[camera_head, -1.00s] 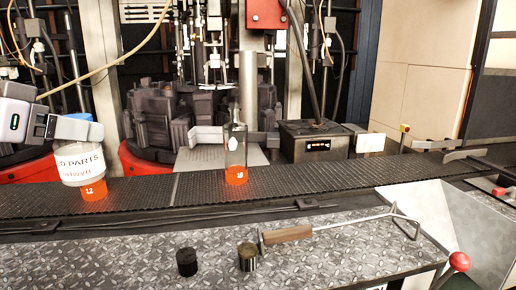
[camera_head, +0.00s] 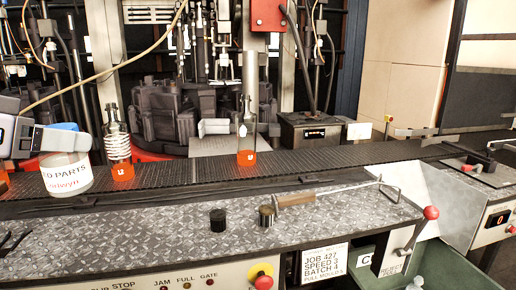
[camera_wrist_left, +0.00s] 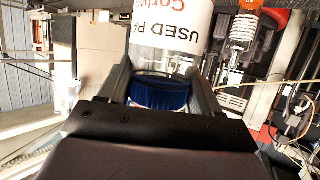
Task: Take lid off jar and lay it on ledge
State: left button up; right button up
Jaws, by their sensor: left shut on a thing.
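The jar (camera_head: 66,174) is clear with a white "USED PARTS" label and stands at the left in the head view, overlapping the conveyor. It also shows in the left wrist view (camera_wrist_left: 172,30). Its blue lid (camera_wrist_left: 160,95) sits at the jar's mouth between my left gripper's fingers (camera_wrist_left: 160,88). In the head view, my left gripper (camera_head: 52,138) comes in from the left and is shut on the lid (camera_head: 64,127). I cannot tell whether the lid is loosened or whether the jar's base touches anything.
A dark conveyor (camera_head: 200,172) carries a ribbed bottle (camera_head: 117,140) close right of the jar and a smooth bottle (camera_head: 246,145), both with glowing orange bases. The patterned metal ledge (camera_head: 130,240) in front has two dark cylinders and a wooden-handled tool (camera_head: 298,198); its middle-left is clear.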

aim_at(65, 186)
pick_arm(q)
jog(key=shift+n+y, duration=0.5)
jog(key=shift+y, duration=0.1)
jog(key=f, duration=0.2)
jog(key=d+f, duration=0.1)
jog(key=f, duration=0.2)
jog(key=d+f, duration=0.1)
jog(key=f, duration=0.1)
jog(key=shift+s+d+f, duration=0.1)
jog(key=shift+s+f, duration=0.05)
jog(key=shift+s, duration=0.1)
jog(key=s+d+f+n+t+y, duration=0.1)
jog(key=s+d+f+n+y, duration=0.15)
jog(key=f, duration=0.95)
jog(key=s+d+f+n+y, duration=0.15)
jog(key=d+f, duration=0.25)
jog(key=f, duration=0.7)
notch_tip(65, 186, up, 7)
jog(key=p, duration=0.7)
jog(key=shift+s+a+p, duration=0.15)
jog(key=shift+a+p, duration=0.05)
jog(key=shift+p, duration=0.1)
jog(key=shift+r, duration=0.35)
pick_arm(e)
notch_tip(65, 186, up, 6)
jog(key=d, duration=0.1)
jog(key=shift+d+r, duration=0.15)
jog(key=shift+r, duration=0.1)
